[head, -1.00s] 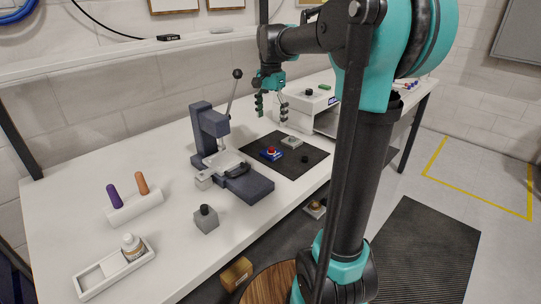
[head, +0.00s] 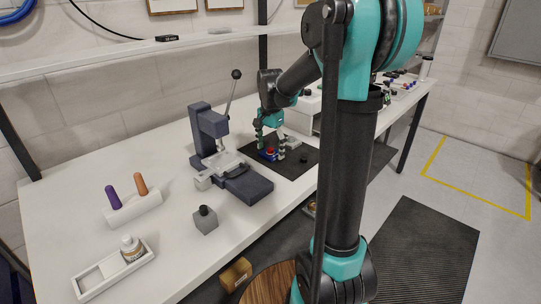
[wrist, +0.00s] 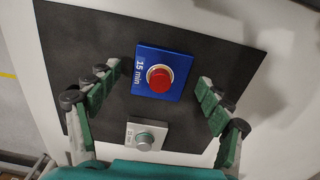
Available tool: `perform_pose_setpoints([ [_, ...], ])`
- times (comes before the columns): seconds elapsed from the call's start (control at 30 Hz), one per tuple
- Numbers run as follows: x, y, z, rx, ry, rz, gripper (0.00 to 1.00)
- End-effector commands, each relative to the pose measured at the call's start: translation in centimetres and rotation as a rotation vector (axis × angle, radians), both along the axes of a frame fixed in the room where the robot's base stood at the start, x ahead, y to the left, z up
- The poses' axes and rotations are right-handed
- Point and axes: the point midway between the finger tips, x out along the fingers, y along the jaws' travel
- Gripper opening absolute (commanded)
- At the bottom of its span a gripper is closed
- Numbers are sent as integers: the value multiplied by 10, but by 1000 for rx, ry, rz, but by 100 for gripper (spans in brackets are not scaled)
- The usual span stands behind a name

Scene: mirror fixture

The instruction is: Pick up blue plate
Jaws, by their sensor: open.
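The blue plate (wrist: 142,84) lies on a black mat (wrist: 85,45). It carries a red round knob (wrist: 160,78) and the label "15 min". In the head view the blue plate (head: 264,156) is partly hidden by my fingers. My gripper (wrist: 158,74) is open and empty, with one finger to the left of the plate and one to its right in the wrist view. Both fingers look apart from the plate. In the head view my gripper (head: 270,143) is low over the mat at the plate.
A grey plate with a silver knob (wrist: 147,136) lies beside the blue one, towards my palm. A dark lever press (head: 205,135) stands left of the mat. A white box (head: 306,106) stands behind. A small black knob (head: 304,158) is on the mat's right.

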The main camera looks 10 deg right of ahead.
Motion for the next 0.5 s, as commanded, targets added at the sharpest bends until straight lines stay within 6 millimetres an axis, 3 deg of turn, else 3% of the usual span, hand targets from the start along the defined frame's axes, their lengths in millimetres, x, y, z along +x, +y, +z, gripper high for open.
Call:
perform_pose_setpoints([
  [0.23,0,0,-2,0,0,0,79],
  [0.5,0,0,-1,0,0,0,46],
])
